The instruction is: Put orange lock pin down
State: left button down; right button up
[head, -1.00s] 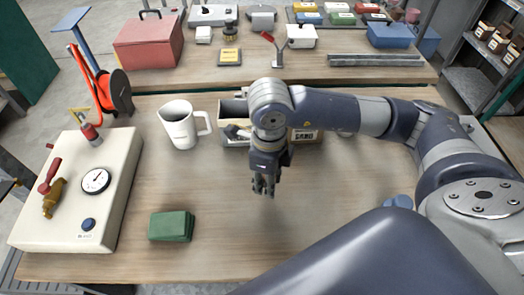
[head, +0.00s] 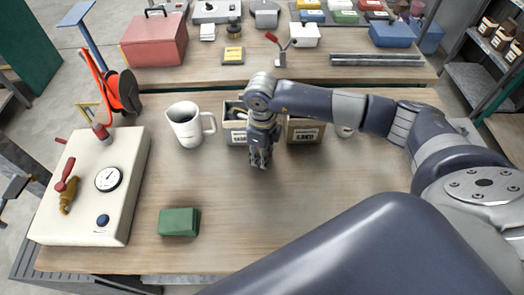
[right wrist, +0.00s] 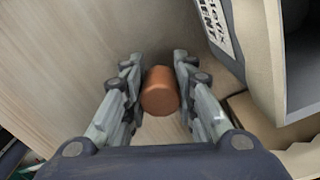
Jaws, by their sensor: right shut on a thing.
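The orange lock pin (right wrist: 160,92) shows in the right wrist view as a short orange-brown cylinder, seen at its rounded end. My right gripper (head: 260,161) is shut on it, with a finger on each side in the right wrist view. In the head view the gripper points down over the wooden table (head: 330,205), just in front of two labelled bins, and the pin cannot be made out there. I cannot tell whether the pin touches the table. My left gripper is not in view.
An open left bin (head: 238,138) and right bin (head: 304,132) stand behind the gripper. A white jug (head: 184,128) is to their left. A green block (head: 179,222) lies nearer. A pale gauge unit (head: 95,205) fills the table's left. The table's front middle is clear.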

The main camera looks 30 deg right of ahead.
jog(key=shift+f, duration=0.15)
jog(key=o, duration=0.7)
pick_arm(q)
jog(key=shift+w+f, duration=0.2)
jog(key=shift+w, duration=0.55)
pick_arm(e)
jog(key=o, duration=0.4)
jog(key=shift+c, duration=0.2)
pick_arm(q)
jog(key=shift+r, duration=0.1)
pick_arm(e)
jog(key=shift+r, duration=0.25)
notch_tip(320, 180, up, 11)
jog(key=b, duration=0.3)
jog(key=shift+r+b, duration=0.15)
jog(key=shift+b, duration=0.25)
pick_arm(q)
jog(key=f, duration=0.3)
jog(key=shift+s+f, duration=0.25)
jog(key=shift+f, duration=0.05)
pick_arm(e)
jog(key=shift+r, duration=0.25)
